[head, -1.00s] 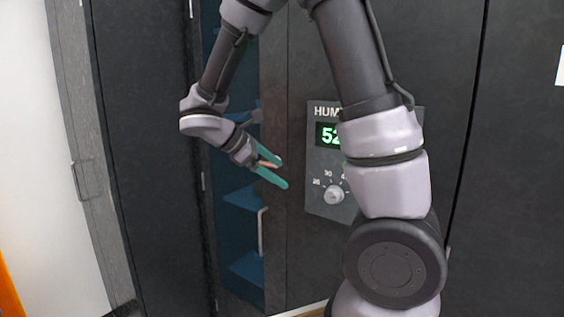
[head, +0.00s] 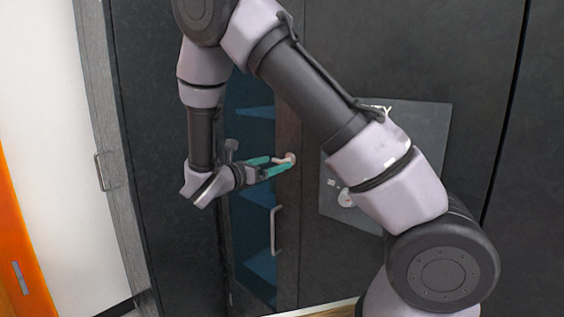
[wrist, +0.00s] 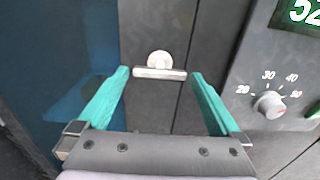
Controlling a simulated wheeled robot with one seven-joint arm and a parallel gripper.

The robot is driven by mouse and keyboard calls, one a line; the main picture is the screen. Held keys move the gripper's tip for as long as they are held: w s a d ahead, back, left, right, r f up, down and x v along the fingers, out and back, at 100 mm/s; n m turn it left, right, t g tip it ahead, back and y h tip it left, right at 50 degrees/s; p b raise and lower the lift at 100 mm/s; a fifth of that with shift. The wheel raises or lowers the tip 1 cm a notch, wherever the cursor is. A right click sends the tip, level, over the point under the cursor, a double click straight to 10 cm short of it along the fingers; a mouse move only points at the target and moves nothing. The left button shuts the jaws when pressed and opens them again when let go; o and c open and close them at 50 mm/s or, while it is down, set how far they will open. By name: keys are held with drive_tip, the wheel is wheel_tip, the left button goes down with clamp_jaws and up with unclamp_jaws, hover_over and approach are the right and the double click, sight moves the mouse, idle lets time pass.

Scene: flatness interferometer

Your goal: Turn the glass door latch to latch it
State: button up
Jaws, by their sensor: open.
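The glass door latch (wrist: 160,67) is a pale round knob with a bar, mounted on the dark frame beside the blue glass. In the wrist view its bar lies about horizontal, between and just beyond my open fingertips. In the head view the latch (head: 290,158) is at the fingertips of my gripper (head: 280,163), partly hidden by them. My gripper (wrist: 160,73) has teal fingers, spread apart on either side of the bar. I cannot tell whether they touch it. The glass door (head: 255,130) shows blue shelves behind it and looks closed.
A humidity panel (head: 400,130) with a dial (wrist: 269,104) stands right of the latch, partly behind my arm. A door handle (head: 277,230) is below the latch. Another handle (head: 99,172) is on the grey cabinet at left. An orange surface (head: 25,260) is at far left.

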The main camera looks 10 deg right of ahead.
sight(280, 161)
drive_tip(key=shift+x, duration=2)
drive_tip(key=c, duration=1)
